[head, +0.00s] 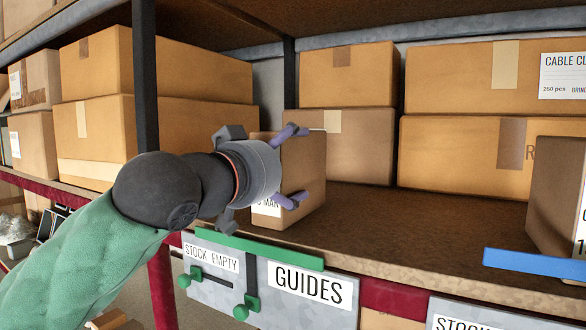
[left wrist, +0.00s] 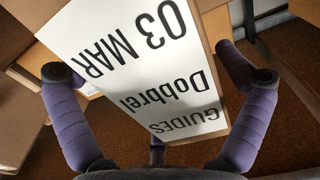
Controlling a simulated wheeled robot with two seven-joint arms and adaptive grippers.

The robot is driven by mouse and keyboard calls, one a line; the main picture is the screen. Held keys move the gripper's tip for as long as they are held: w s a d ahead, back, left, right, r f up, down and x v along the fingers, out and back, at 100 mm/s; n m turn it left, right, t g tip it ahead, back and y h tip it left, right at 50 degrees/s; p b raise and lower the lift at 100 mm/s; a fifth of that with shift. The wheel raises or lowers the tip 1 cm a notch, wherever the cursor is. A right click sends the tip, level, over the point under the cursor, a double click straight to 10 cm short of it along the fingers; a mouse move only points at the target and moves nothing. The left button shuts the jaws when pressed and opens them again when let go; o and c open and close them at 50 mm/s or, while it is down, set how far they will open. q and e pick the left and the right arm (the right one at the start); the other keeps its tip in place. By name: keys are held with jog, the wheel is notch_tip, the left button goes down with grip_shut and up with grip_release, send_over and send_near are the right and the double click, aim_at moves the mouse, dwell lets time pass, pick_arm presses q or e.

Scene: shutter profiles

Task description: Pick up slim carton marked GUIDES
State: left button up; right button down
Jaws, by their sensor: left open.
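The slim carton marked GUIDES (head: 309,170) stands upright on the brown shelf near its front edge, above the GUIDES sign. In the left wrist view its white label (left wrist: 140,62) fills the middle and reads 03 MAR, Dobbrel, GUIDES. My left gripper (head: 289,165) is open in front of the carton, and its purple fingers hide part of the front in the head view. In the left wrist view the fingers (left wrist: 163,77) lie either side of the label; whether either touches the carton cannot be told. My right gripper is not in view.
Large cartons (head: 470,150) are stacked behind. Another carton (head: 556,200) stands at the right, near a blue strip (head: 530,268). The shelf between is bare (head: 400,220). A dark upright post (head: 146,80) stands left, behind my arm. The GUIDES sign (head: 308,284) hangs below the shelf edge.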

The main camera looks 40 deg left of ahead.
pick_arm(q)
jog(key=shift+w+a, duration=0.1)
jog(key=shift+w, duration=0.3)
jog(key=c, duration=1.4)
jog(key=shift+r, duration=0.15)
